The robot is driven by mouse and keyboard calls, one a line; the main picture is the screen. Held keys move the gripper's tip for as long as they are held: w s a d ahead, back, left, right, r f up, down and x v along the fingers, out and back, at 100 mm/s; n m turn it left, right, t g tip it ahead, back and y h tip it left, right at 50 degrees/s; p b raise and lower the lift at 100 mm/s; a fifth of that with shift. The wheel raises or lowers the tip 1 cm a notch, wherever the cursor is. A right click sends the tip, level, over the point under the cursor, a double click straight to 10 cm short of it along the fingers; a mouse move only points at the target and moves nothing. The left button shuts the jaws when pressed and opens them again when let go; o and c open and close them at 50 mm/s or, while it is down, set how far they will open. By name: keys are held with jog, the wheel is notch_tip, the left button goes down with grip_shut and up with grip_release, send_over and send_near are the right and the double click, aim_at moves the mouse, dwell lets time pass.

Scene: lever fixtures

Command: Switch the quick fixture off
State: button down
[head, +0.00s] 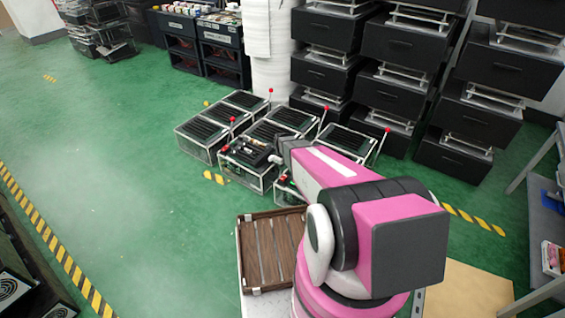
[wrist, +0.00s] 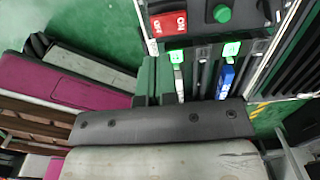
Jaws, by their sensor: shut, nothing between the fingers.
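Several clear-walled fixtures with black slatted tops stand in rows on the floor in the head view, some with red-knobbed levers (head: 323,112). I cannot tell by name which is the quick one. My arm reaches over the near fixture (head: 250,155), and my gripper (head: 276,159) is at its right edge, small and partly hidden. In the wrist view, a red ON/OFF switch (wrist: 170,22) and a green knob (wrist: 222,13) show on a dark panel at the top. My gripper (wrist: 156,78) is shut and empty, its fingers below the switch and apart from it in the picture.
A blue part (wrist: 226,80) and green-lit tags (wrist: 232,49) lie right of my fingers. Stacked black drawers (head: 400,50) stand behind the fixtures. A brown slatted tray (head: 268,250) is near my base. Green floor to the left is clear.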

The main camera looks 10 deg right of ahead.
aim_at(284, 177)
notch_tip(284, 177, down, 7)
jog(key=shift+r, duration=0.1)
dwell(0.5)
jog(key=shift+f, duration=0.3)
jog(key=shift+w+d+r, duration=0.3)
jog(key=shift+w+d, duration=0.25)
jog(key=shift+r, duration=0.15)
